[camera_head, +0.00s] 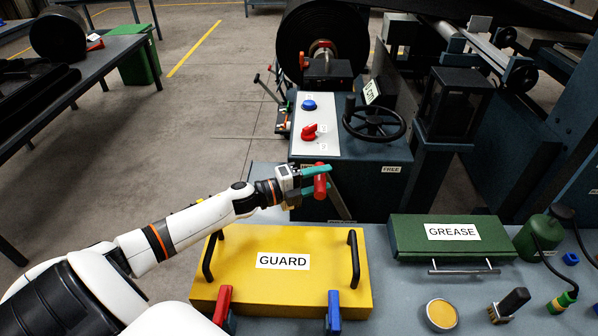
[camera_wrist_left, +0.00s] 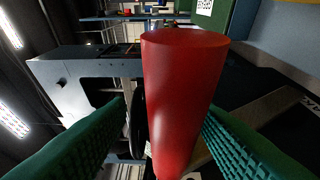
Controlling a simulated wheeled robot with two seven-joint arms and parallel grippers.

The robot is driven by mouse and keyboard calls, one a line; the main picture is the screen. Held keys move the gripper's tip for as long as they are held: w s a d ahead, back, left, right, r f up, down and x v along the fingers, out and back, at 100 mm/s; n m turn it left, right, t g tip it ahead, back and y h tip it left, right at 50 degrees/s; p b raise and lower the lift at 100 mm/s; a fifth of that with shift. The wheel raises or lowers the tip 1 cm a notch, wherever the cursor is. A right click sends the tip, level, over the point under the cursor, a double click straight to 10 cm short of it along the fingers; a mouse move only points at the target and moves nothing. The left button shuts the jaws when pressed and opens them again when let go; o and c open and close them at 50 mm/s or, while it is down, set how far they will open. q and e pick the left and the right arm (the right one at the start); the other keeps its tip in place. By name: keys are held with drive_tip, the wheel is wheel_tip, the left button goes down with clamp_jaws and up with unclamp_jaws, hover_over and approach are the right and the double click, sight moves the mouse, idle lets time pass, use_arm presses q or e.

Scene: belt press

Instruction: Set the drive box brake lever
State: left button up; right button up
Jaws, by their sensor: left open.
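The brake lever has a red cylindrical handle (camera_head: 320,186) on a flat grey bar (camera_head: 340,206), at the front face of the dark drive box (camera_head: 368,190). My left gripper (camera_head: 322,180) is at this handle, its teal fingers open on either side of it. In the left wrist view the red handle (camera_wrist_left: 180,95) stands large between the two green ribbed fingers. A gap shows between the handle and the left finger; the right finger is very near its edge, and I cannot tell if it touches. My right gripper is out of view.
The box top carries a red knob (camera_head: 310,131), a blue button (camera_head: 309,105) and a black handwheel (camera_head: 374,121). In front lie a yellow GUARD cover (camera_head: 290,290) with black handles and a green GREASE box (camera_head: 410,238). Open floor (camera_head: 215,110) lies to the left.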

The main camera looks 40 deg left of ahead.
use_arm(q)
drive_tip(key=b+v, duration=0.1)
drive_tip(key=v, duration=1)
drive_tip(key=shift+r, duration=0.2)
